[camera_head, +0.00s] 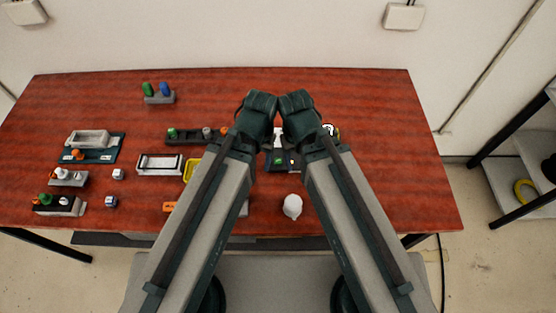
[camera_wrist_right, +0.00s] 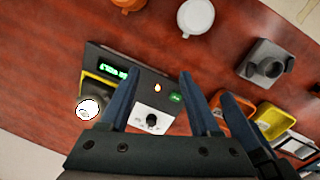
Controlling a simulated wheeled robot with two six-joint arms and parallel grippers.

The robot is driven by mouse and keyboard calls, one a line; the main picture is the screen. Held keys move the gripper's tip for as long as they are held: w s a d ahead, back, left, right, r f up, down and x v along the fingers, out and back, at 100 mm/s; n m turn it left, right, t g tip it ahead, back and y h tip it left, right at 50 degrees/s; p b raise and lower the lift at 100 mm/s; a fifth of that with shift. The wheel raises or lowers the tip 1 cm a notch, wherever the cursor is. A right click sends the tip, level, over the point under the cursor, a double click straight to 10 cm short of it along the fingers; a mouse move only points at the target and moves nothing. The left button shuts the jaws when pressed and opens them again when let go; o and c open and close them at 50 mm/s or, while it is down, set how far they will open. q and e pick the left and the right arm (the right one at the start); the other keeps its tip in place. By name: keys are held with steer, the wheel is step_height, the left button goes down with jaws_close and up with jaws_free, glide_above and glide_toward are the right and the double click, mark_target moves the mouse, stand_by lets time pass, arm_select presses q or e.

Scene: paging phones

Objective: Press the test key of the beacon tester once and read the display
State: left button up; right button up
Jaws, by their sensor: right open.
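The beacon tester appears to be the dark box (camera_head: 272,168) under my arms in the head view, mostly hidden by them. In the right wrist view the tester (camera_wrist_right: 136,79) shows a lit green display (camera_wrist_right: 113,70), too small and slanted to read. It also has a small glowing orange lamp (camera_wrist_right: 157,87), a green key or label (camera_wrist_right: 176,97) and a white dial with a black knob (camera_wrist_right: 152,120). My right gripper (camera_wrist_right: 157,82) is open and empty, its fingers apart over the tester; contact cannot be told. A blue finger-like part at right may be my left gripper (camera_wrist_right: 238,118); its jaws are unclear.
A white round object (camera_wrist_right: 88,108) sits at the tester's yellow-edged end. A white rounded object (camera_head: 292,206) stands near the table's front edge. Trays, blocks and switch-like devices fill the left side. The red table (camera_head: 385,130) is clear at the right.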

jaws_close()
stand_by(1.5)
